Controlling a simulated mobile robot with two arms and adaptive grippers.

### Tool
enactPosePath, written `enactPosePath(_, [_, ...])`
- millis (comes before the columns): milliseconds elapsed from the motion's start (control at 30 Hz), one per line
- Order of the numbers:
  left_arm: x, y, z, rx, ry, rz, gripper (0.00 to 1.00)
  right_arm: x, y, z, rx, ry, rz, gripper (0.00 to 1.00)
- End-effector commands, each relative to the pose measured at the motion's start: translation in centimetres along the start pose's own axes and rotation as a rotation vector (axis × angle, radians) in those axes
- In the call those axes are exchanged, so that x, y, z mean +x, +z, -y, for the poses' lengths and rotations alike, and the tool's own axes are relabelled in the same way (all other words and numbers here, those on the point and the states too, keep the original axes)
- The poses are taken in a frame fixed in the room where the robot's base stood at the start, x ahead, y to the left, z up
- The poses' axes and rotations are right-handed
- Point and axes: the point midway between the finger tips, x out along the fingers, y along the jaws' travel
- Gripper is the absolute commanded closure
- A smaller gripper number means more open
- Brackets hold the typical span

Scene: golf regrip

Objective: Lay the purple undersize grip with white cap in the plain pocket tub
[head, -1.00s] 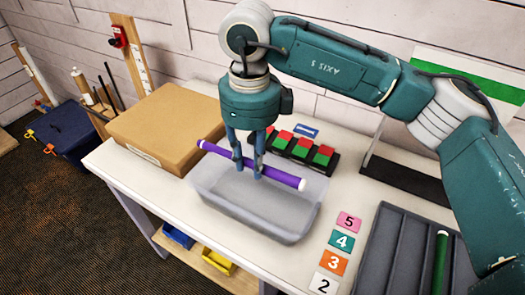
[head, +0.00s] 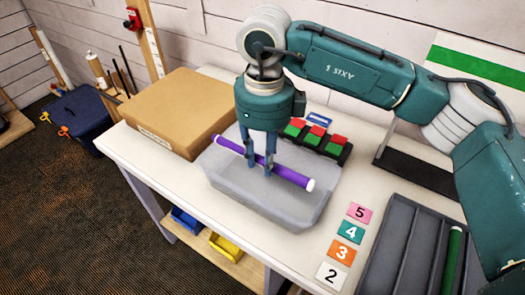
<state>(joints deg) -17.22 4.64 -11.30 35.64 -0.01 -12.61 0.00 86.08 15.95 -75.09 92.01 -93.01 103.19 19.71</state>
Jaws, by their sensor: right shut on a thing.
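The purple grip with a white cap (head: 287,174) is in the head view, tilted across the picture with its white-capped end to the lower right. My right gripper (head: 257,170) points down and is shut on the grip near its middle. The plain grey translucent tub (head: 258,203) stands on the white bench below. The grip is over the tub's opening; I cannot tell whether it touches the tub. My left gripper does not show.
A cardboard box (head: 183,112) stands left of the tub. Red and green blocks (head: 313,137) sit behind it. Numbered cards (head: 350,231) and a dark slotted tray (head: 402,245) with a green grip (head: 452,262) are at the right.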

Motion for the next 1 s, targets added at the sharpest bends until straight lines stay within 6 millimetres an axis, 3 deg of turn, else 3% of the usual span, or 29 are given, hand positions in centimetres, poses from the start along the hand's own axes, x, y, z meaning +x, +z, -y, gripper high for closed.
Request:
enactPosePath(100, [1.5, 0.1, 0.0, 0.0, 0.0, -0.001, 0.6, 2.1, 0.0, 0.0, 0.0, 0.0, 0.001, 0.97])
enactPosePath(500, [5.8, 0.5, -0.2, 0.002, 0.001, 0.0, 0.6, 6.4, 0.0, 0.1, -0.001, 0.0, 0.002, 0.97])
enactPosePath(1000, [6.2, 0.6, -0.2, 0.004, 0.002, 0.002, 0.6, 6.8, -0.1, 0.1, -0.001, 0.0, 0.001, 0.97])
